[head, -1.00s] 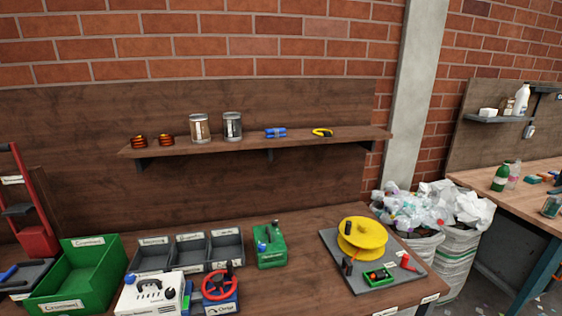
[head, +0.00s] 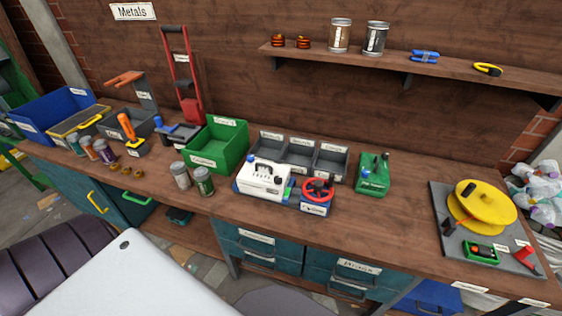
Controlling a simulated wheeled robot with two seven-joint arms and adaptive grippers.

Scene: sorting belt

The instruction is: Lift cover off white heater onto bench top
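The white heater (head: 265,180) stands on the wooden bench top (head: 345,221), near the middle of the head view. Its white cover, with a dark handle (head: 271,168) on top, appears to be in place on it. A device with a red wheel (head: 318,188) stands close to its right. A green bin (head: 218,146) is behind it to the left. Neither of my grippers is in view.
Three grey bins (head: 298,153) stand behind the heater. Two cans (head: 203,181) stand to its left, and a green device (head: 373,174) to its right. A yellow reel (head: 483,206) sits on a grey board at the right. Bench space before the reel board is clear.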

